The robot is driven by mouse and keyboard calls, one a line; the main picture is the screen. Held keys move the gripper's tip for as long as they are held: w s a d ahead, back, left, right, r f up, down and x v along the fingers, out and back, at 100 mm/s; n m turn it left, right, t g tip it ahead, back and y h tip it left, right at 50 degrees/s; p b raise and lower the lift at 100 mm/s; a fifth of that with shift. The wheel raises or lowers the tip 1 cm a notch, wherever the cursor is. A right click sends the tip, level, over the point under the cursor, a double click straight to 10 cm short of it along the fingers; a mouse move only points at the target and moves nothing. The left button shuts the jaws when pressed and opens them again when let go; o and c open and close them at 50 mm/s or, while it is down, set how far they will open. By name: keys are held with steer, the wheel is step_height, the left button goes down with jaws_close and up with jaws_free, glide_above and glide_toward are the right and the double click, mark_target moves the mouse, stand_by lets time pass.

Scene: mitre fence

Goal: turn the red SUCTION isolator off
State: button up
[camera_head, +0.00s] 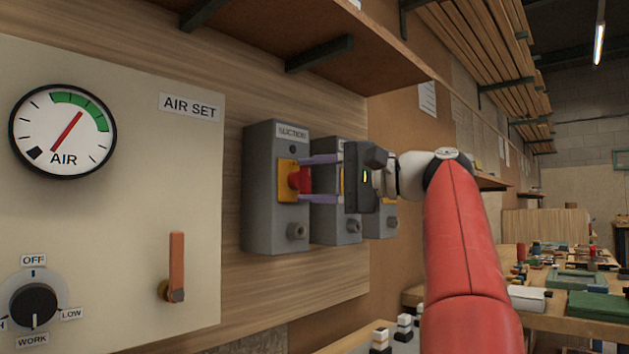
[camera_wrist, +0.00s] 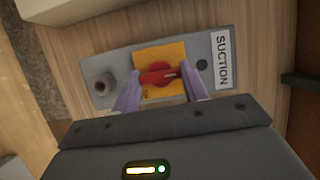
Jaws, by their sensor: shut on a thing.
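The SUCTION isolator is a grey box (camera_head: 262,215) on the wooden wall panel, with a yellow plate (camera_head: 287,168) and a red knob (camera_head: 296,181). My gripper (camera_head: 308,178) reaches it from the right, its two purple fingers above and below the knob. In the wrist view, the red knob (camera_wrist: 158,77) sits on the yellow plate (camera_wrist: 150,57), and my gripper's fingers (camera_wrist: 160,88) close on the knob from both sides. The SUCTION label (camera_wrist: 222,60) is at the right there. The knob's handle lies roughly across the wrist view, partly hidden between the fingers.
Two similar grey boxes (camera_head: 328,222) stand to the right, partly behind my gripper. At left is a cream panel (camera_head: 110,225) with an AIR gauge (camera_head: 63,132), an orange lever (camera_head: 176,262) and a black selector knob (camera_head: 33,305). A wooden shelf (camera_head: 270,35) hangs above.

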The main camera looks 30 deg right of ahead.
steer(key=o, duration=1)
steer(key=v, duration=0.7)
steer(key=shift+s+d, duration=0.3)
steer(key=shift+s, duration=0.05)
